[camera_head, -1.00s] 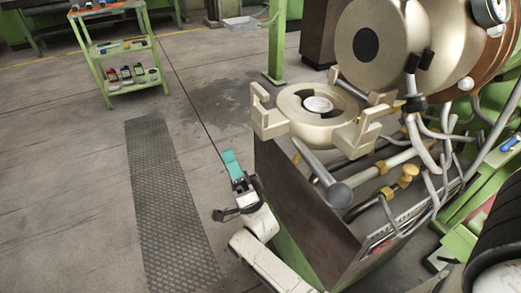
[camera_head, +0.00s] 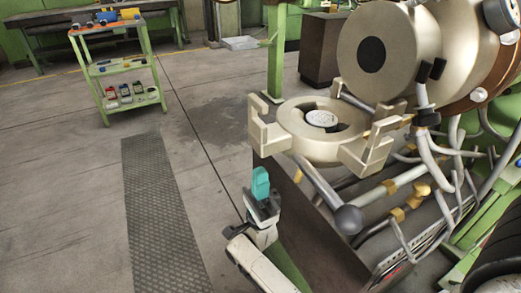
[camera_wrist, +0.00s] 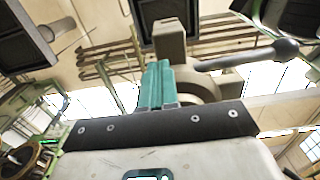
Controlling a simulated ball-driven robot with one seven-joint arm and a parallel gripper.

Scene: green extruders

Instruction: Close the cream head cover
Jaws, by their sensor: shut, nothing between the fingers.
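The cream head cover (camera_head: 290,142) is a thick ring with forked lugs and a pale disc in its centre. It lies open and roughly level, in front of and below the cream round head (camera_head: 402,50) with its dark centre. My gripper (camera_head: 261,178) has teal fingers, shut with nothing between them, pointing up. It is below the cover's left side in the picture and looks apart from it. In the wrist view, the gripper (camera_wrist: 158,85) points at the cover's cream underside (camera_wrist: 206,88), partly hidden behind the fingers.
A grey bar with a ball knob (camera_head: 348,219) sticks out below the cover; it shows at upper right in the wrist view (camera_wrist: 287,49). A dark panel (camera_head: 300,225) stands beside my arm. Pipes crowd the right. A green trolley (camera_head: 122,68) stands far left; floor between is clear.

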